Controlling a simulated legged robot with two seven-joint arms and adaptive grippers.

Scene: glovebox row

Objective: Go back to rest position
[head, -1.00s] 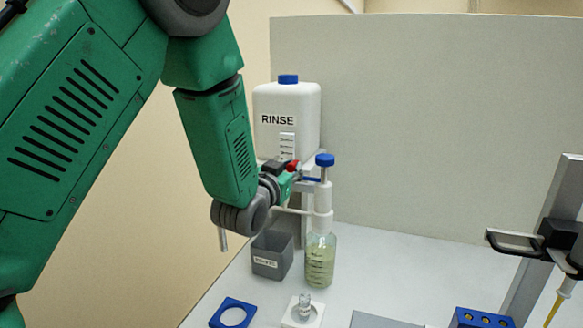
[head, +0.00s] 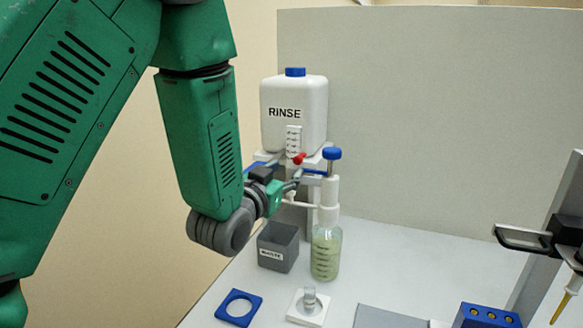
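My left arm comes in from the left, its green links filling the left side of the head view. My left gripper (head: 275,190) is at the end of the grey wrist. It is in front of the stand under the rinse bottle (head: 309,110), above and behind the grey waste bin (head: 292,253). The gripper is small and partly hidden by its own wrist, so I cannot tell whether its fingers are open or what is between them. My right gripper is not in view.
A dispenser bottle (head: 326,262) with a blue-topped pump stands right of the waste bin. In front are a blue ring holder (head: 239,308), a small vial (head: 310,298) on a white base, and a blue rack (head: 487,318). A pipette stand (head: 548,250) is at right.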

